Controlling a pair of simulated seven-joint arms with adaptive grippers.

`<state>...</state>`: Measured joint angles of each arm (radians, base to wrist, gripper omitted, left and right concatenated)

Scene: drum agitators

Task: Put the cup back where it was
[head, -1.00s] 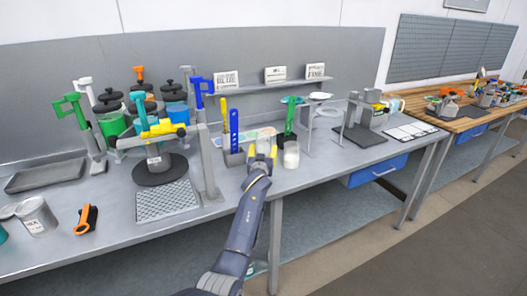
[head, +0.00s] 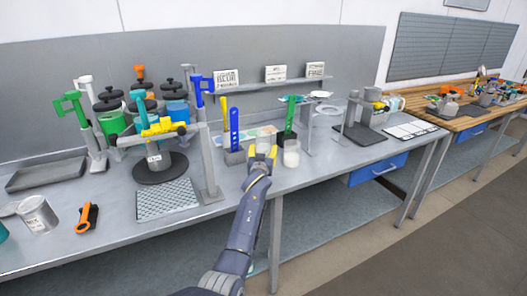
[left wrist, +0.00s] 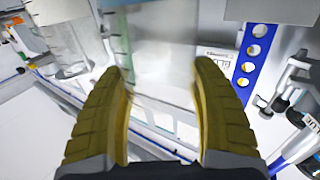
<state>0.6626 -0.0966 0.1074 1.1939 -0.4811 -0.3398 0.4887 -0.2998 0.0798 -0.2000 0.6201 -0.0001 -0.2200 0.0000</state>
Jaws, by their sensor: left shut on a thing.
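My left gripper (head: 262,154) has yellow fingers and is over the front part of the bench, right of the blue perforated paddle (head: 234,130). In the left wrist view, the gripper (left wrist: 162,95) is closed around a pale, translucent cup (left wrist: 160,55), which shows between and beyond the fingers. In the head view the fingers largely hide this cup. A second whitish clear cup (head: 291,155) stands upright on the bench just right of the gripper; a similar clear vessel (left wrist: 68,48) is in the left wrist view. My right gripper is not in view.
A grey holder block (head: 234,157) stands left of the gripper, and a green-handled tool (head: 290,117) behind it. Left is a stand with a yellow clamp (head: 164,127) and a perforated mat (head: 167,199). The bench's front edge runs below the gripper. A blue drawer (head: 378,169) hangs underneath.

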